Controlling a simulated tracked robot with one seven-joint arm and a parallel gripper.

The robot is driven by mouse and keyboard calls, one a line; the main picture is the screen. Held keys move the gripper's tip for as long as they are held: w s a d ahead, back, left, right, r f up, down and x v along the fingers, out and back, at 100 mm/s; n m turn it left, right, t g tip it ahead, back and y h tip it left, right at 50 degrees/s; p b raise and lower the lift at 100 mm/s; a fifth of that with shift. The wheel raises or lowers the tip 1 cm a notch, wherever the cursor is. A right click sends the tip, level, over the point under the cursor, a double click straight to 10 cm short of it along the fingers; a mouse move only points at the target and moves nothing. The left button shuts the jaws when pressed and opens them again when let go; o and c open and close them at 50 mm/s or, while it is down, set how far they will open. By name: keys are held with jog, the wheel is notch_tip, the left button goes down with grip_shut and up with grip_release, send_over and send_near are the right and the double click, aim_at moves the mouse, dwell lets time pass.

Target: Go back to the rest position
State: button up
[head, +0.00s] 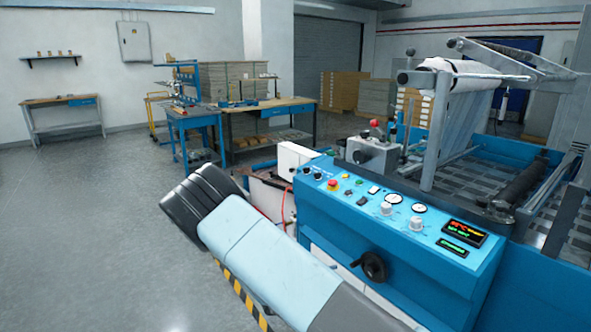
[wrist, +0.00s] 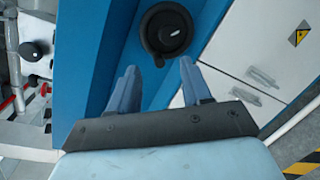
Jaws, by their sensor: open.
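My gripper (wrist: 158,84) shows in the wrist view with its two blue-grey fingers apart and nothing between them. A black round handwheel (wrist: 166,35) is beyond the fingertips, on the blue machine. I cannot tell the exact gap between them. The black handwheel (head: 374,266) also shows in the head view, on the machine's front below the control panel (head: 402,213).
The blue laminating machine (head: 480,270) fills the right side, with a white roll (head: 470,68) on top. Its white cabinet doors (wrist: 265,50) are close to my gripper. Yellow-black floor tape (head: 240,292) runs along the machine. Workbenches (head: 268,108) stand behind. The floor at left is clear.

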jog(key=s+d+r+m+g+y, duration=0.3)
jog(key=s+d+r, duration=0.1)
jog(key=r, duration=0.4)
jog(key=s+d+r+m+g+y, duration=0.2)
jog(key=s+d+r+m+y, duration=0.15)
jog(key=r, duration=0.55)
jog(key=s+d+r+m+g+y, duration=0.3)
jog(key=s+r, duration=0.2)
jog(key=r, duration=0.3)
jog(key=s+d+r+m+t+y, duration=0.1)
jog(key=s+r+m+t+y, duration=0.2)
jog(key=s+r, duration=1.3)
jog(key=s+t+y, duration=0.2)
jog(key=t, duration=0.1)
jog(key=shift+r, duration=0.2)
